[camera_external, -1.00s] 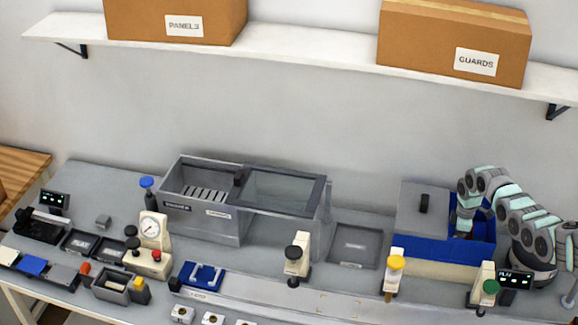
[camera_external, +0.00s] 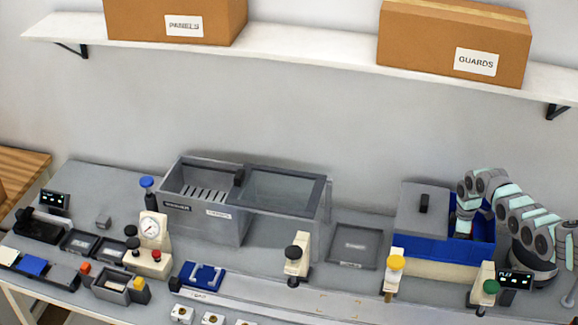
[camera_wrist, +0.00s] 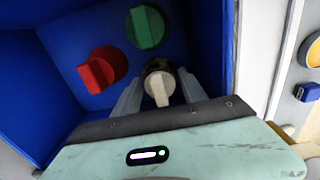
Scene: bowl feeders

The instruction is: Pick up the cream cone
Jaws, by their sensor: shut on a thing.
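The cream cone (camera_wrist: 157,84) is in the wrist view, inside the blue bin and between my two fingers. My gripper (camera_wrist: 160,92) is shut on it, one finger on each side. A red part (camera_wrist: 97,73) and a green part (camera_wrist: 145,27) lie in the bin to the left of and beyond the cone. In the external view, my gripper (camera_external: 463,228) reaches down into the open right part of the blue bin (camera_external: 483,232). The cone cannot be made out there.
A grey lid (camera_external: 424,210) with a black handle covers the bin's left part. The bin's blue walls stand close around my gripper. Posts with yellow (camera_external: 396,263) and green (camera_external: 490,287) knobs stand in front. A grey tray (camera_external: 353,246) lies to the left.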

